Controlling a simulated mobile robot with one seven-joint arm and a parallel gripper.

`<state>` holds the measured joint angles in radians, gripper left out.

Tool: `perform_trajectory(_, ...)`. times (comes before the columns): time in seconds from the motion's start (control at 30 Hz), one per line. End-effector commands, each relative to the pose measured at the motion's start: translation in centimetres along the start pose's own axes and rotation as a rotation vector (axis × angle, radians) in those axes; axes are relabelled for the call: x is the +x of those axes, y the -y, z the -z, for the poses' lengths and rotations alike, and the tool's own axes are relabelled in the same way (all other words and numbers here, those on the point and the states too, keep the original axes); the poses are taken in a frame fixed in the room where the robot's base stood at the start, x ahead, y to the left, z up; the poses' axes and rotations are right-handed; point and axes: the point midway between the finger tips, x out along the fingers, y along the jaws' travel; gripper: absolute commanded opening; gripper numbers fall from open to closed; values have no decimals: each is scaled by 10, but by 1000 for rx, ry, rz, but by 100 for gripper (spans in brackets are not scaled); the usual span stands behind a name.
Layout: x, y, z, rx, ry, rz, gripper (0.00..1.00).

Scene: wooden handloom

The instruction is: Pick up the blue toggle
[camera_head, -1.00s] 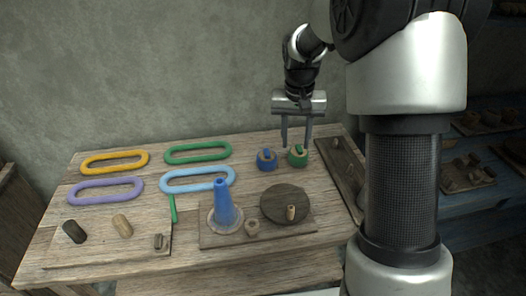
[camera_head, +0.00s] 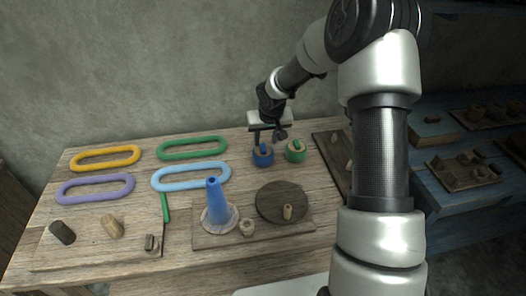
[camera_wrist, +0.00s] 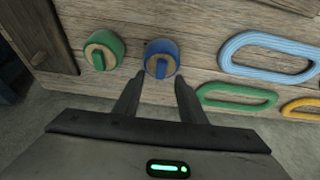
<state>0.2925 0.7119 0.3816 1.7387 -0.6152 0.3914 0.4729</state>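The blue toggle (camera_wrist: 161,66) stands on a blue round holder (camera_wrist: 161,52) with a tan top, at the back of the wooden table. In the head view the blue holder (camera_head: 262,159) is right of the green ring, and the toggle there is largely hidden by my gripper. My gripper (camera_head: 265,141) is right above it, pointing down. In the wrist view my gripper (camera_wrist: 158,82) is open, with one finger on each side of the blue toggle and nothing held. Whether the fingers are at the toggle's height cannot be told.
A green toggle on a green holder (camera_head: 295,151) stands close to the right of the blue one. Green (camera_head: 193,148), light blue (camera_head: 191,176), yellow (camera_head: 105,158) and purple (camera_head: 95,188) rings lie left. A blue cone (camera_head: 217,205) and a dark disc (camera_head: 283,203) are in front.

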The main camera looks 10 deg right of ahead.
Motion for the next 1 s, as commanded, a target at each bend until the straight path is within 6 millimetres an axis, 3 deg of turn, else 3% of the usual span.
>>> perform_trajectory(0.17, 12, 0, 0, -1, 0, 0, 38)
perform_trajectory(0.5, 56, 2, 4, -1, 0, 0, 38)
perform_trajectory(0.8, 62, 2, 2, -1, 3, 0, 38)
perform_trajectory(1.0, 62, 2, 0, 0, 6, 0, 4)
